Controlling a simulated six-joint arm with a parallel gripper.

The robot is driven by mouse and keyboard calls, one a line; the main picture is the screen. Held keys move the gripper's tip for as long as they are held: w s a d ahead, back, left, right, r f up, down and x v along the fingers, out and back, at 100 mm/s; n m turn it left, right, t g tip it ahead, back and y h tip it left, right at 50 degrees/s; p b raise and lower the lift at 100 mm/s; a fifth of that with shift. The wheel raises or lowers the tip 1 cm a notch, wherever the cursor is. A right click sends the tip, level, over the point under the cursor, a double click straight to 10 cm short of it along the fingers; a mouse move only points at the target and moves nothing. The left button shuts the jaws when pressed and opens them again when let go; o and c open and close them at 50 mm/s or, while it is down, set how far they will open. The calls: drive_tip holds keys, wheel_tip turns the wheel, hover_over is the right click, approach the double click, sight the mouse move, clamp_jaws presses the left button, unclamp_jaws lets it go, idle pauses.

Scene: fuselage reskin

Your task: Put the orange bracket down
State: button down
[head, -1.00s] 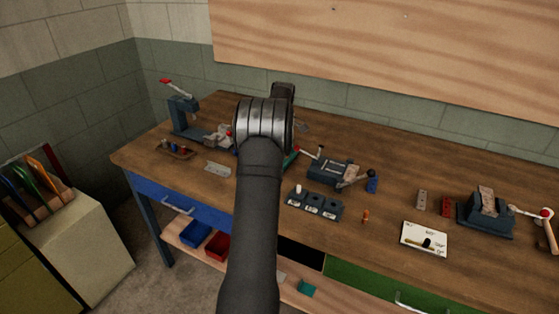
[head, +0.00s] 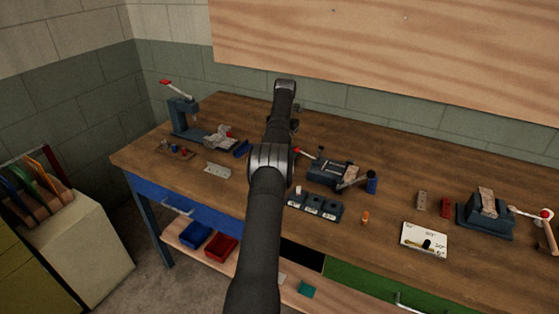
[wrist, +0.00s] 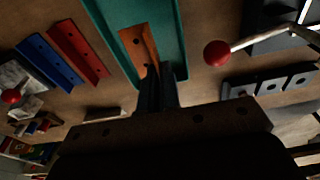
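The orange bracket (wrist: 139,48), a flat strip with dark holes, shows in the wrist view over the floor of a teal tray (wrist: 177,30). My gripper (wrist: 157,78) is at the bracket's near end, its dark fingers close together and seemingly shut on that end. I cannot tell whether the bracket's underside touches the tray floor. In the head view my arm hides the gripper, the bracket and the tray.
A red bracket (wrist: 77,52) and a blue bracket (wrist: 50,62) lie left of the tray. A red-knobbed lever (wrist: 217,53) reaches close to its right side. A block with several holes (head: 315,205) and a clamp fixture (head: 330,173) stand to the right.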

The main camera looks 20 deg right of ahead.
drive_tip(key=shift+f, duration=2.5)
drive_tip(key=shift+f, duration=0.15)
drive_tip(key=c, duration=1.7)
unclamp_jaws()
drive_tip(key=shift+w+d+r, duration=0.1)
drive_tip(key=shift+r, duration=1)
drive_tip(key=shift+w+d+r, duration=0.1)
drive_tip(key=shift+r, duration=0.95)
drive_tip(key=shift+s+f, duration=0.1)
